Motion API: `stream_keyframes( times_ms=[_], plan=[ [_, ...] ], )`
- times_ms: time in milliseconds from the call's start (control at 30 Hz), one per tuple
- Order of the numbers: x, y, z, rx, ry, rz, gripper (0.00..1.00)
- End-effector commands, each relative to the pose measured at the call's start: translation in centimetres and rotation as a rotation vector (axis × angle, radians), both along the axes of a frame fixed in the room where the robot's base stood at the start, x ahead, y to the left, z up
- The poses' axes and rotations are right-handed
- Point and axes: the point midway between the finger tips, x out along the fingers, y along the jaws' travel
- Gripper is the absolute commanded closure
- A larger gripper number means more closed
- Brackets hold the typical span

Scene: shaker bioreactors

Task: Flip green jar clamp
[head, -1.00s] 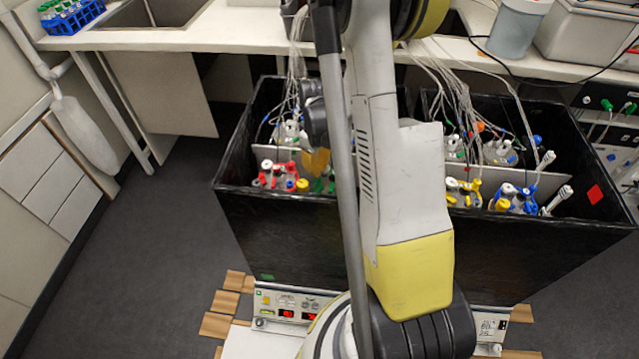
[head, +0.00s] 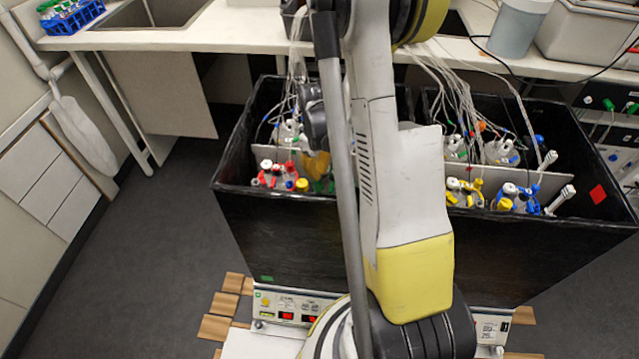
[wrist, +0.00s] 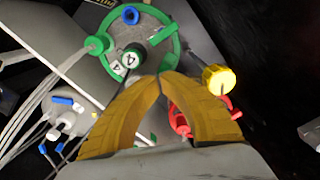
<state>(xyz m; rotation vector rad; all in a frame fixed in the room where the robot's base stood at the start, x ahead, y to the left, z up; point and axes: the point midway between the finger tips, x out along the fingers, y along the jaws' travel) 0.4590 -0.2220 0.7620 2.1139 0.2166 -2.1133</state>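I cannot make out the clamp clearly. My gripper (wrist: 159,76) has its two tan fingers curved together, tips meeting or nearly so, over the near edge of the lid. Nothing clear is held between them. In the head view my gripper (head: 316,165) hangs inside the left black box; the green jar is mostly hidden behind my arm.
A jar with red fittings (head: 281,175) stands to the left of my gripper in the head view. The left black box (head: 270,215) and a white divider (wrist: 50,25) surround the jars. Tubes (wrist: 40,120) run close by on the left. Yellow and blue jars fill the right box.

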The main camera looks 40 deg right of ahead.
Motion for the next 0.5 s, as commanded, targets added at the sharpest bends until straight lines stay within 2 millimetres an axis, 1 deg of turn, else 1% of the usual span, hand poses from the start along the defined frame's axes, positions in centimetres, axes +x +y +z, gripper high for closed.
stream_keyframes(
  times_ms=[300,500],
  plan=[
    [0.0,0.0,-0.3,0.0,0.0,0.0,1.0],
    [0.0,0.0,0.8,0.0,0.0,0.0,1.0]
  ],
)
